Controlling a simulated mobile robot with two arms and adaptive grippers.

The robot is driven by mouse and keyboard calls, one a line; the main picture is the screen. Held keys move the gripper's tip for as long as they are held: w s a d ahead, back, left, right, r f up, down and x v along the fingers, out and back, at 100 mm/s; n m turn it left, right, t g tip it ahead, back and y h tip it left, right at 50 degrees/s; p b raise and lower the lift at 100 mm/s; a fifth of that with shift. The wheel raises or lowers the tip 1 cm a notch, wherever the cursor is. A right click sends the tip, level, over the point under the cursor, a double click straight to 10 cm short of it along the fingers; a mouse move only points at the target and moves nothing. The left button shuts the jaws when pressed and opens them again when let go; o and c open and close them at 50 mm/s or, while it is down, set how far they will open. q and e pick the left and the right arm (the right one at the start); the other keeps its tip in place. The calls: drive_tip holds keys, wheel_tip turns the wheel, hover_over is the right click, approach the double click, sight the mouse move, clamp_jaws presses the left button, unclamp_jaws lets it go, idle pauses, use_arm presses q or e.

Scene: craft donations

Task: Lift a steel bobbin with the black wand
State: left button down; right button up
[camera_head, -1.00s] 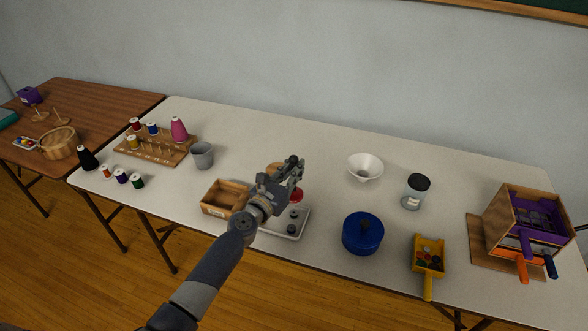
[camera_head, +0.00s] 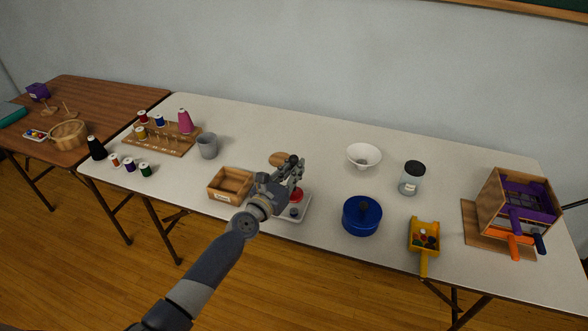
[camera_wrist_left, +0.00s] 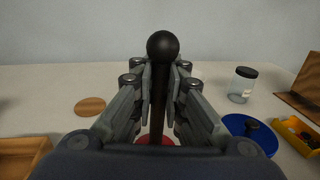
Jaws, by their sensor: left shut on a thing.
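My left gripper (camera_head: 290,172) is shut on the black wand (camera_wrist_left: 159,95), which stands upright between the fingers. The wand's round black ball end (camera_wrist_left: 162,45) sticks up above the fingertips; it also shows in the head view (camera_head: 293,159). The wand's lower end is hidden by the gripper. Below and behind the gripper, a pale grey tray (camera_head: 278,216) lies on the white table, partly hidden. It holds a red round piece (camera_head: 297,196) and a small dark grey round piece (camera_head: 295,212), perhaps a steel bobbin; I cannot tell. My right gripper is not in view.
An open wooden box (camera_head: 229,184) stands left of the tray, and a blue lidded pot (camera_head: 361,216) right of it. A wooden disc (camera_head: 280,158), a white funnel (camera_head: 363,157), a jar (camera_head: 411,179) and a yellow scoop (camera_head: 424,240) are also nearby. The table's back middle is clear.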

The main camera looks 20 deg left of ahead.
use_arm(q)
drive_tip(key=shift+w+a+f+b, duration=0.1)
drive_tip(key=shift+w+f+b, duration=0.25)
drive_tip(key=shift+f, duration=0.25)
drive_tip(key=shift+w+f+b, duration=0.2)
drive_tip(key=shift+w+f, duration=0.15)
drive_tip(key=shift+f, duration=0.2)
drive_tip(key=shift+s+f+b, duration=0.25)
drive_tip(key=shift+f+b, duration=0.75)
drive_tip(key=shift+b, duration=0.2)
wheel_tip(320, 180, down, 3)
drive_tip(key=b, duration=0.2)
drive_tip(key=shift+w+r+b, duration=0.1)
drive_tip(key=shift+w+b, duration=0.05)
drive_tip(key=shift+b, duration=0.15)
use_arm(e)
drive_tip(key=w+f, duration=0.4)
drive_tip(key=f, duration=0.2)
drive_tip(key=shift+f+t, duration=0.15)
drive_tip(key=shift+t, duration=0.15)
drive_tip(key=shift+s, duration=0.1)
